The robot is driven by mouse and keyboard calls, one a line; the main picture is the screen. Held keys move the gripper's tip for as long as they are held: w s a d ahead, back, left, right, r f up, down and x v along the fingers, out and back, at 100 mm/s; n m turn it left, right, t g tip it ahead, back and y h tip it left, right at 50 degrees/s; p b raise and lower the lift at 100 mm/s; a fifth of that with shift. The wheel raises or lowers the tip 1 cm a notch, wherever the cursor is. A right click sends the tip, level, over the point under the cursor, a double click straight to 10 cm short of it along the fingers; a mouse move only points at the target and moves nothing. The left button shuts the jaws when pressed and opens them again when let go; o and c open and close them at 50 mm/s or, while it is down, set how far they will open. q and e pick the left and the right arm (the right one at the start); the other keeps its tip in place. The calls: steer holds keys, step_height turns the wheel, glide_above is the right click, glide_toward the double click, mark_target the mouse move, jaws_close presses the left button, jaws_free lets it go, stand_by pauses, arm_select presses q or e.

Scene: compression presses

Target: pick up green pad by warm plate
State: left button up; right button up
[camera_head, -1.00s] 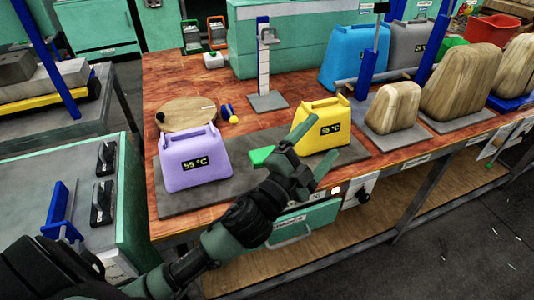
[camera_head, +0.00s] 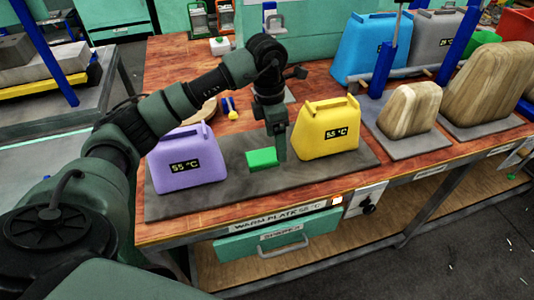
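The green pad (camera_head: 262,158) is a small bright green block lying on the dark grey warm plate (camera_head: 225,198), whose front label reads "WARM PLATE 55 °C". My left gripper (camera_head: 281,155) points down at the pad's right side, very close to it. I cannot tell whether it touches the pad, or whether its fingers are open or shut, as they overlap in this view. My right gripper is not in view.
A purple container (camera_head: 187,162) reading 55 °C stands left of the pad, and a yellow container (camera_head: 328,130) stands close on the right. Wooden blocks (camera_head: 411,109) and a blue container (camera_head: 363,52) are farther right. A drawer (camera_head: 275,246) is below the plate.

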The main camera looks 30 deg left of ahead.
arm_select(q)
steer(key=a, duration=0.1)
steer(key=a+y, duration=0.1)
steer(key=shift+a+r, duration=0.3)
steer(key=shift+r, duration=0.05)
steer(key=shift+s+a+n, duration=0.1)
steer(key=shift+a+n, duration=0.2)
steer(key=shift+a, duration=0.1)
steer(key=f, duration=0.2)
steer(key=f+p, duration=0.1)
steer(key=f, duration=0.4)
steer(key=shift+s+a+f+p, duration=0.15)
steer(key=shift+s+f+p, duration=0.1)
steer(key=shift+p, duration=0.1)
steer(key=c, duration=1.5)
steer(key=shift+c, duration=0.2)
steer(key=shift+r, duration=0.15)
step_height(320, 180, up, 15)
steer(key=b, duration=0.2)
step_height(320, 180, up, 5)
steer(key=p, duration=0.2)
glide_above(262, 156)
